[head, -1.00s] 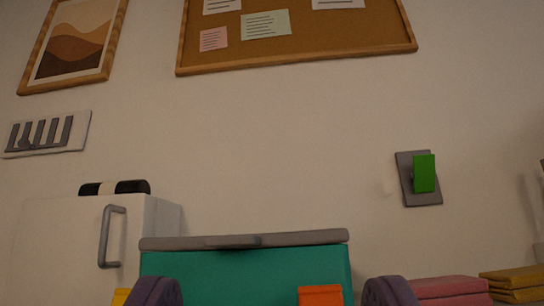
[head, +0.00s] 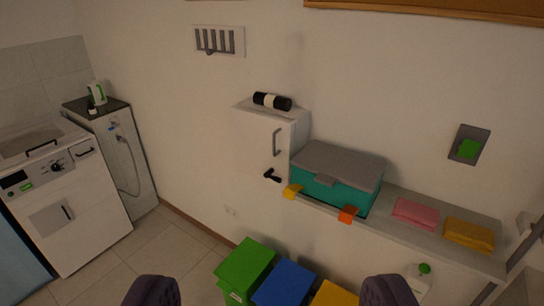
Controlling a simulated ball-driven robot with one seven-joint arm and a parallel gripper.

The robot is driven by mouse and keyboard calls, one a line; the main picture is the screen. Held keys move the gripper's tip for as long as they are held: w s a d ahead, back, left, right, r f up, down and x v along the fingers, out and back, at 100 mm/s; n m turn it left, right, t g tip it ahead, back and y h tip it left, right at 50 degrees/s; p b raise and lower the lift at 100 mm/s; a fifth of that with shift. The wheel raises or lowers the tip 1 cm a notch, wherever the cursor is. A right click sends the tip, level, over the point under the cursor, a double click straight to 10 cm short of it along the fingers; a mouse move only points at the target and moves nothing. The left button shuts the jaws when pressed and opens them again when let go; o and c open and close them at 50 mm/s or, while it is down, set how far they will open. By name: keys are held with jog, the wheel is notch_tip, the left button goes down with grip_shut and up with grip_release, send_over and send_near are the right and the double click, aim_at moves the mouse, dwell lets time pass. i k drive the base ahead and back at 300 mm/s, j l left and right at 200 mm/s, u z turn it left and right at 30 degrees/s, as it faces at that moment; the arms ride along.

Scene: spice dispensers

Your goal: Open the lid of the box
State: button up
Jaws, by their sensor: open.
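The box (head: 326,192) is teal with a flat grey lid (head: 342,163), and it sits on a wall shelf right of the middle. The lid is shut, with a small grey tab at the middle of its front edge. A yellow clasp (head: 293,191) and an orange clasp (head: 348,214) stick out at the box's lower front. My gripper (head: 263,292) shows as two purple fingertips at the bottom edge, wide apart. Nothing is between them that I can tell is held. They are well apart from the box in the picture.
A white cabinet (head: 262,140) with a grey handle adjoins the box's left side. Pink cloth (head: 416,213) and yellow cloth (head: 469,234) lie on the shelf (head: 402,203) to the right. Green (head: 246,265), blue (head: 284,284) and yellow bins stand below. Open floor lies at left.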

aim_at(332, 164)
jog(key=i+j, duration=0.1)
jog(key=i, duration=0.45)
jog(key=i+j, duration=0.15)
jog(key=i, duration=0.35)
